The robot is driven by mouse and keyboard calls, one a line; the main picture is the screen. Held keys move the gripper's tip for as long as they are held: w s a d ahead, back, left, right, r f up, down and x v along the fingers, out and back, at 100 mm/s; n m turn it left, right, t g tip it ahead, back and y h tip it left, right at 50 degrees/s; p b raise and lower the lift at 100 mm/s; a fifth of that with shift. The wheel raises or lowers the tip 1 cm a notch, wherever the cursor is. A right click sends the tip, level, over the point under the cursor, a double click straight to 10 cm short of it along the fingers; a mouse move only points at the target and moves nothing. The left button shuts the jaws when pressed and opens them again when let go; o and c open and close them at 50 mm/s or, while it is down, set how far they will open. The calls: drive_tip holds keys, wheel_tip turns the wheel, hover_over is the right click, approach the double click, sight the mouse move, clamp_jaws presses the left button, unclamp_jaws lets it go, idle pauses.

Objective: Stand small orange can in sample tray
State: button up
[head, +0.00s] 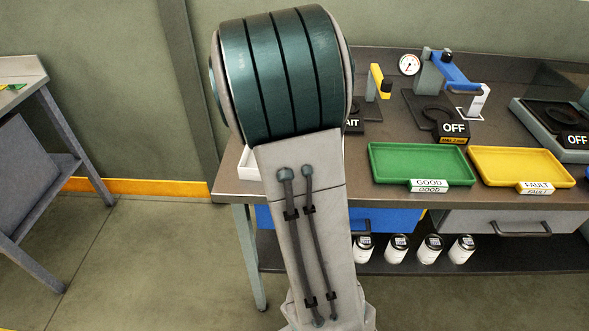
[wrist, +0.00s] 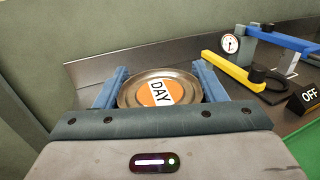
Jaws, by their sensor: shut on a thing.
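My gripper (wrist: 161,78) is shut on a round can (wrist: 152,98) in the wrist view, with one blue finger on each side. The can's metal-rimmed end faces the camera and carries an orange and white label reading "DAY". Its sides and lower end are hidden, so I cannot tell whether it touches anything below. In the head view my arm hides the gripper and the can. A white tray (head: 249,167), possibly the sample tray, shows only partly at the bench's left end behind my arm. Its inside is hidden.
A green GOOD tray (head: 420,153) and a yellow FAULT tray (head: 520,158) stand along the bench front (head: 365,190). Clamp fixtures with a gauge (head: 409,64) and an OFF sign (head: 453,128) stand behind. Several white cans (head: 430,248) stand on the lower shelf.

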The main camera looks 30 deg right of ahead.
drive_tip(key=shift+a+f+b, duration=0.1)
drive_tip(key=shift+f+b, duration=0.2)
drive_tip(key=shift+f, duration=0.45)
drive_tip(key=s+a+f+p, duration=0.1)
drive_tip(key=a+f, duration=0.9)
drive_tip(key=a, duration=0.1)
drive_tip(key=shift+a+f, duration=0.2)
drive_tip(key=shift+f, duration=0.2)
drive_tip(key=shift+f, duration=0.1)
drive_tip(key=o, duration=1.1)
drive_tip(key=shift+c, duration=0.2)
